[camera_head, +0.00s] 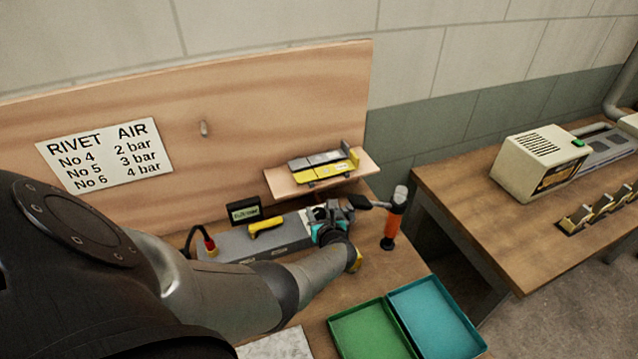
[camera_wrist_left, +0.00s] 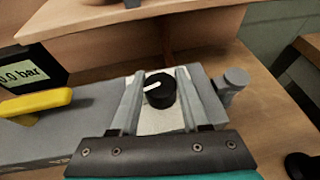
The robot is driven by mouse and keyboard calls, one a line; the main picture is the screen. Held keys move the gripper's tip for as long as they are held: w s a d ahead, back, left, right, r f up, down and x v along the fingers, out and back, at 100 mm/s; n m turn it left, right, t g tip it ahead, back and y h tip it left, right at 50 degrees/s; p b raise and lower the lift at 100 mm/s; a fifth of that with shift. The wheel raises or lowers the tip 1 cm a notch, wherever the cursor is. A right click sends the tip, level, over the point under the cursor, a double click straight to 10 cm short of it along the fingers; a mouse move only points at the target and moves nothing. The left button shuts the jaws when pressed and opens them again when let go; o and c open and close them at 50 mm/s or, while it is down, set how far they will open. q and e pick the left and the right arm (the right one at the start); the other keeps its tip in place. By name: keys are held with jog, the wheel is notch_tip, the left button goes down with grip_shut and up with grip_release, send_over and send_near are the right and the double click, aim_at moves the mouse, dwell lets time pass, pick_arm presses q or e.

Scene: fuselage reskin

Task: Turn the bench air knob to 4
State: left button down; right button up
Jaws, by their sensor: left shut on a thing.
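The bench air knob (camera_wrist_left: 160,92) is round and black with a white pointer line. It sits on a pale plate on top of the grey air unit (camera_head: 287,238). In the left wrist view its pointer aims to the left; no scale figures can be read. My left gripper (camera_wrist_left: 157,98) has its two grey fingers on either side of the knob, shut on it. In the head view my left gripper (camera_head: 328,215) is at the right end of the unit and the knob cannot be made out.
A yellow handle (camera_head: 266,227) lies on the unit's top. A small shelf (camera_head: 357,173) holds yellow and grey items. An orange-handled tool (camera_head: 392,225) stands to the right. Green (camera_head: 345,330) and teal (camera_head: 452,338) trays lie in front. A sign (camera_head: 105,155) lists rivet air pressures.

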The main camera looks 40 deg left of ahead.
dwell(0.5)
pick_arm(q)
jog(key=shift+c, duration=1.9)
grip_release()
jog(key=p+v, duration=0.5)
jog(key=v, duration=1)
jog(key=shift+d+p, duration=0.15)
jog(key=shift+p, duration=0.2)
jog(key=shift+f, duration=0.1)
